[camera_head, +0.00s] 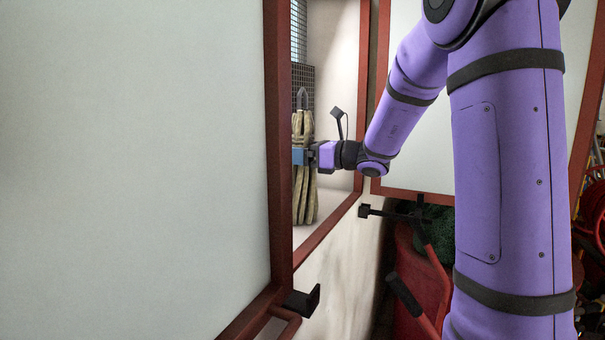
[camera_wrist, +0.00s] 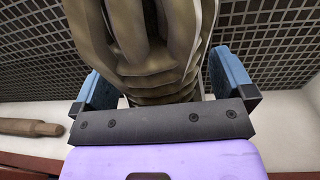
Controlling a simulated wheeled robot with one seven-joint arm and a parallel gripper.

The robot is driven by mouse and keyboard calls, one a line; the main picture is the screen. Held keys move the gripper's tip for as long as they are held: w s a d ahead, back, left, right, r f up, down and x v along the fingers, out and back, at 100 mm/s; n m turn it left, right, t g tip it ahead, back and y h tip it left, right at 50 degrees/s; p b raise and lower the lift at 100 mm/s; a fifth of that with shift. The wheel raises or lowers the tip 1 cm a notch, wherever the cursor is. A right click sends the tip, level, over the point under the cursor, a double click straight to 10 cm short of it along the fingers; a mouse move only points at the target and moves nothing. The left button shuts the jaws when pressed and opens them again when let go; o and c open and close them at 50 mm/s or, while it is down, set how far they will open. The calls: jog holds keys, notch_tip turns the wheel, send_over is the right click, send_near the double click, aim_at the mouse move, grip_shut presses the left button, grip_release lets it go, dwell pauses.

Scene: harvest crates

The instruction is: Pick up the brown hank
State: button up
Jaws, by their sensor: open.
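The brown hank (camera_head: 304,185) hangs from a hook inside an opening framed in red, in front of a dark grid panel. In the wrist view the hank (camera_wrist: 150,50) fills the upper middle, its thick loops close to the camera. My gripper (camera_head: 300,156) reaches in from the right at the hank's middle. In the wrist view its two blue fingers (camera_wrist: 165,85) stand apart, one on each side of the hank. Some dark grid shows beside each finger.
The grid panel (camera_head: 302,78) is close behind the hank. A large pale door panel (camera_head: 130,150) with a red frame stands at left, and another pale panel (camera_head: 410,150) is behind my arm. A wooden handle (camera_wrist: 30,127) lies at left in the wrist view.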

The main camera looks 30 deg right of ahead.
jog(key=c, duration=1)
jog(key=shift+r, duration=0.1)
jog(key=shift+c, duration=0.2)
